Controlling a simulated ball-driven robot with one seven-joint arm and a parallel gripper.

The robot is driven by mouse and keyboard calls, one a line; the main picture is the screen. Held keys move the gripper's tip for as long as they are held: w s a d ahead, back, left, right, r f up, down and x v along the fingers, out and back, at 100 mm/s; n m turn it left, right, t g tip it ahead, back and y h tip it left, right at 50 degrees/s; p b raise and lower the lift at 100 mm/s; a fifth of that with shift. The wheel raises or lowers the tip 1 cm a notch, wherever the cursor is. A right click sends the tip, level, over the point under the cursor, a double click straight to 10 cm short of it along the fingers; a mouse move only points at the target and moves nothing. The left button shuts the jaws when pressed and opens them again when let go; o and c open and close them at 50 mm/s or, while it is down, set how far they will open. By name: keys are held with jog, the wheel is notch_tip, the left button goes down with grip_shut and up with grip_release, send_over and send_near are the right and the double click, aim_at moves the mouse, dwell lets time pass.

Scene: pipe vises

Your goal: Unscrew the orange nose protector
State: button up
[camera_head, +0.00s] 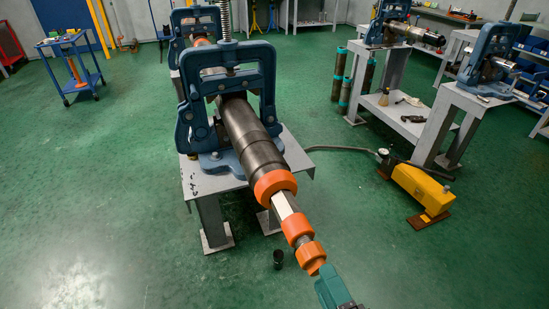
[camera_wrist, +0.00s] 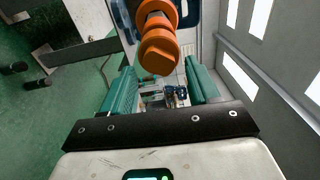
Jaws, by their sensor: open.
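The orange nose protector (camera_head: 310,257) is the end piece of a long dark pipe tool (camera_head: 248,135) clamped in a blue vise. It also shows large at the top centre of the wrist view (camera_wrist: 158,50). Behind it on the tool are another orange collar (camera_head: 297,227), a bare metal section and a wider orange ring (camera_head: 274,184). My gripper (camera_wrist: 159,78) is open, with its two green fingers spread and nothing between them. In the head view only part of my gripper (camera_head: 334,287) shows, just below and right of the protector. Contact cannot be told.
The blue vise (camera_head: 225,85) stands on a grey metal stand (camera_head: 205,183). A yellow pump (camera_head: 420,185) with a hose sits on the floor to the right. The green floor at left is open.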

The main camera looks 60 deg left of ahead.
aim_at(313, 260)
jog(key=m+p, duration=1.5)
jog(key=m, duration=0.1)
jog(key=shift+f+h, duration=0.1)
jog(key=shift+h, duration=0.2)
jog(key=shift+a, duration=0.1)
jog(key=shift+w+a, duration=0.1)
jog(key=shift+a, duration=1)
jog(key=shift+r, duration=0.2)
jog(key=shift+s, duration=0.2)
jog(key=shift+c, duration=0.4)
